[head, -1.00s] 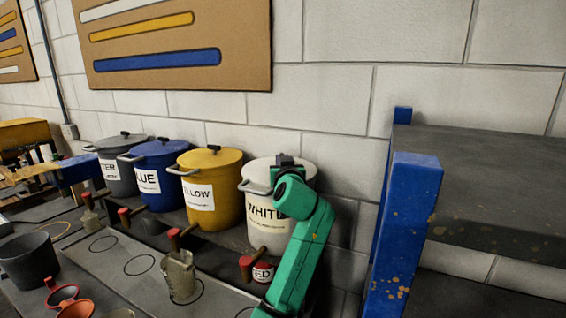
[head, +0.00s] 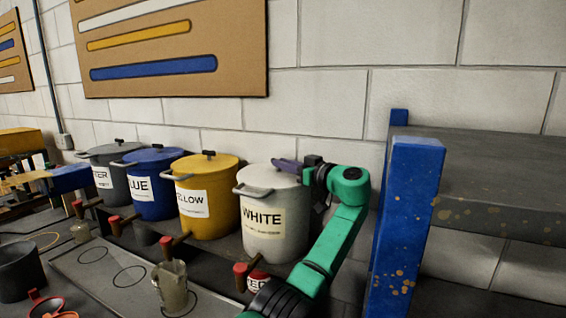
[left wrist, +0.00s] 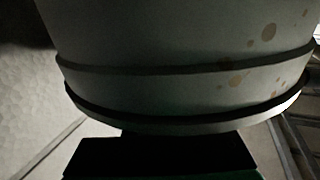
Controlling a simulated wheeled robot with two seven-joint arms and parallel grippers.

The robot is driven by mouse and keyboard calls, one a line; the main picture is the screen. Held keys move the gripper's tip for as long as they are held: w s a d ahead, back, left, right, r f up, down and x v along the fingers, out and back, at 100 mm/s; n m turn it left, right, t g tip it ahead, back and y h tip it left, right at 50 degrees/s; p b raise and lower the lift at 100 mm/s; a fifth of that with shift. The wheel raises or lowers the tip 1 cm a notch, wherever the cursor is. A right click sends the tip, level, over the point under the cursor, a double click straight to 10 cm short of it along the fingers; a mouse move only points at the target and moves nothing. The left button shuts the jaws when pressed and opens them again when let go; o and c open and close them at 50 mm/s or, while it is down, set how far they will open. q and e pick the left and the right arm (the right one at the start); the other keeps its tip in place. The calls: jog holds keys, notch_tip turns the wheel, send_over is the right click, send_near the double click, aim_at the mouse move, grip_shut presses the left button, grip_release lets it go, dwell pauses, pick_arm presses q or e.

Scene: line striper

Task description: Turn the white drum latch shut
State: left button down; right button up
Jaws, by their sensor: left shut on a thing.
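The white drum (head: 276,232), labelled WHITE, stands upright at the right end of a row of drums, with its lid on. A dark, purplish latch handle (head: 287,165) lies across the top of the lid, pointing left. My left gripper (head: 306,168) is at the right part of the lid top, shut on the latch; the black jaws partly hide the contact. The left wrist view shows a pale rounded body with dark rim bands (left wrist: 185,95), probably the drum, close above my dark gripper. My right gripper is not in view.
Yellow (head: 208,222), blue (head: 151,208) and grey (head: 111,190) drums stand to the left. A blue shelf post (head: 405,225) rises close to the right of my arm. Red-tipped taps line the front, with a cup (head: 172,288) below. The brick wall is behind.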

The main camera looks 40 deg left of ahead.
pick_arm(q)
jog(key=shift+w+r+n+g+p, duration=0.15)
jog(key=shift+n+g+p, duration=0.35)
jog(key=shift+g, duration=0.3)
jog(key=shift+f, duration=0.2)
jog(key=c, duration=0.8)
grip_release()
jog(key=shift+c, duration=0.2)
